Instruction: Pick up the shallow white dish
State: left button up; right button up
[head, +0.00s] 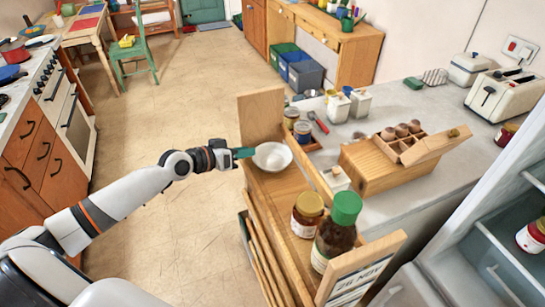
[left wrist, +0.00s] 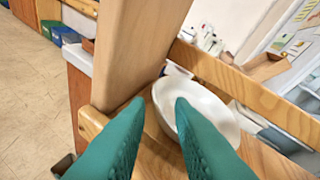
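The shallow white dish (head: 273,158) sits in the far end of the pulled-out wooden drawer (head: 280,183), close to the drawer's tall wooden end panel. My left gripper (head: 247,153) reaches in from the left, its teal fingertips at the dish's near-left rim. In the left wrist view the two teal fingers (left wrist: 158,103) are apart, with the left edge of the dish (left wrist: 215,108) showing between and beyond them. The right fingertip covers part of the dish. Whether a finger touches the rim I cannot tell. My right gripper is in neither view.
In the drawer's near end stand a brown bottle with a green cap (head: 337,232) and a jar with a yellowish lid (head: 306,214). The counter at right holds an egg box (head: 400,140) and a toaster (head: 504,95).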

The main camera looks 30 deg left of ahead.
aim_at(264, 147)
pick_arm(q)
jog(key=p+x, duration=0.2)
jog(key=x, duration=0.3)
jog(key=shift+w+r, duration=0.1)
jog(key=shift+w, duration=0.2)
jog(key=shift+w+d+f, duration=0.15)
jog(key=shift+w+f, duration=0.05)
grip_shut()
